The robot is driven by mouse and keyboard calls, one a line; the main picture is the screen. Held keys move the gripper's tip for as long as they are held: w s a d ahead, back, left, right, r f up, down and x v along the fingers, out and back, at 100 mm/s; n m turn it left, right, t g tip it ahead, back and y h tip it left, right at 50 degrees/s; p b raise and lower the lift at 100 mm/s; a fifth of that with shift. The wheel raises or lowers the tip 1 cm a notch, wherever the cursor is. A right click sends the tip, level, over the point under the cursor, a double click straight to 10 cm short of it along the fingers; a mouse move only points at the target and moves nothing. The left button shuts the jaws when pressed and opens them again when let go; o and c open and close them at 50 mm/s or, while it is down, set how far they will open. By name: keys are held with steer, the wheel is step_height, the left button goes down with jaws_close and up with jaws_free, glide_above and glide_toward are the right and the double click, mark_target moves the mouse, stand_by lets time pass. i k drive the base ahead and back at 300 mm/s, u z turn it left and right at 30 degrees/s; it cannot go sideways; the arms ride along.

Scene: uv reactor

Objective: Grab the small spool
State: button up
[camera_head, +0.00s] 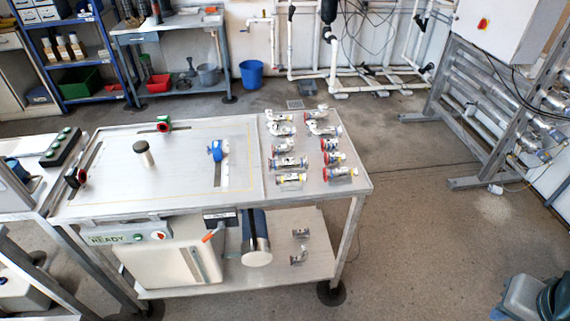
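Several short metal pipe fittings stand in two columns on the right end of the metal table (352,190). Some are bent and some are straight, with coloured rings at their ends. I cannot tell for sure which one is the small spool. Two more small metal pieces (300,233) lie on the lower shelf. My gripper is not in view.
A dark-topped cylinder (143,154) and a blue-handled part (217,151) stand on the table's left part. A white box (170,255) sits on the lower shelf. Open floor (430,220) lies right of the table. A grey-green object (535,298) shows at bottom right.

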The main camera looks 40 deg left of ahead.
mark_target(291, 181)
steer(key=u, duration=1.7)
steer(key=k, duration=0.6)
steer(key=u, duration=0.75)
steer(key=i, duration=1.15)
steer(key=z, duration=0.45)
steer(key=i, duration=0.65)
steer(key=z, duration=0.5)
